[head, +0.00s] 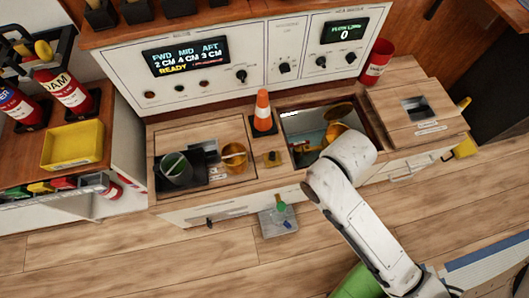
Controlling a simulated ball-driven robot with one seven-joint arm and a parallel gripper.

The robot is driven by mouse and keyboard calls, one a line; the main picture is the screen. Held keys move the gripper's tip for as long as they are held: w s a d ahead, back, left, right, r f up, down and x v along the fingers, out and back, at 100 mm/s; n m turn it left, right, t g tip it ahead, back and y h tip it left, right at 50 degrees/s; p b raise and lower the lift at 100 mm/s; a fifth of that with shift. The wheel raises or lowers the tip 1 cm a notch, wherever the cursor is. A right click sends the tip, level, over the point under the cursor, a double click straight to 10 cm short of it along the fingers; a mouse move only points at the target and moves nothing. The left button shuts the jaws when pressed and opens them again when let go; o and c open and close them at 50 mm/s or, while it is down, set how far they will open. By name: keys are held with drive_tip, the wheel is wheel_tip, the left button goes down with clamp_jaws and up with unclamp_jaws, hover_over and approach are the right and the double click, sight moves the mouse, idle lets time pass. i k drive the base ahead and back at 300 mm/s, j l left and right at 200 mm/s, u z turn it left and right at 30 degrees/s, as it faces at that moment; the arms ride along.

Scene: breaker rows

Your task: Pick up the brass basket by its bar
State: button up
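A brass-coloured cup-like vessel (234,158) with a pale rim or bar stands on the left part of the wooden counter, beside a dark grey pot (176,169). More brass-coloured pieces (337,112) show inside the open square well right of the cone, partly behind my arm. I cannot tell for sure which of these is the basket, and its bar is not clear. My arm reaches up from the lower right, and its white wrist end is over the well's front edge. My gripper is hidden behind it, so its fingers and anything between them cannot be seen.
An orange cone (263,112) stands left of the well. A red cup (377,62) is behind the right-hand lid (412,112). A control panel (225,68) rises behind the counter. A yellow tray (73,145) and red canisters are on the left bench. Floor in front is mostly clear.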

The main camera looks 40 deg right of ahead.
sight(235, 159)
drive_tip(key=i+l+u, duration=0.15)
drive_tip(key=u, duration=0.25)
drive_tip(key=i+l+u, duration=0.2)
drive_tip(key=u, duration=0.25)
drive_tip(key=i+l+u, duration=0.15)
drive_tip(key=u, duration=0.25)
